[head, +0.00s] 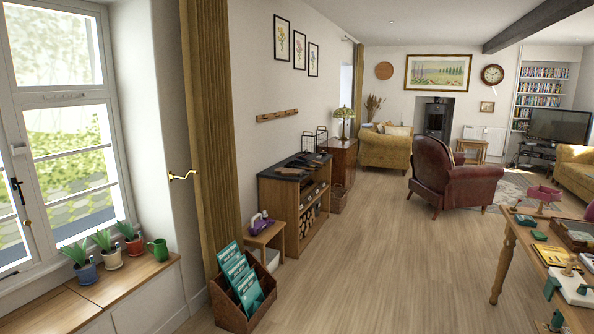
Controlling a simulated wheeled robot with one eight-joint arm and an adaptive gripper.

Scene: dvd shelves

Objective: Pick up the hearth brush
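I cannot make out a hearth brush with certainty at this size. Small dark items lie on the dark top of the wooden cabinet (275,187) along the left wall, too small to tell apart. A dark stove (436,118) stands in the fireplace recess at the far wall, and no brush can be made out beside it. My gripper is not in view.
A wooden table (508,240) with several small items stands at the right. A crate of teal booklets (228,306) and a small stool (266,238) stand along the left. A red armchair (452,182) stands farther back. The wooden floor (375,260) between is clear.

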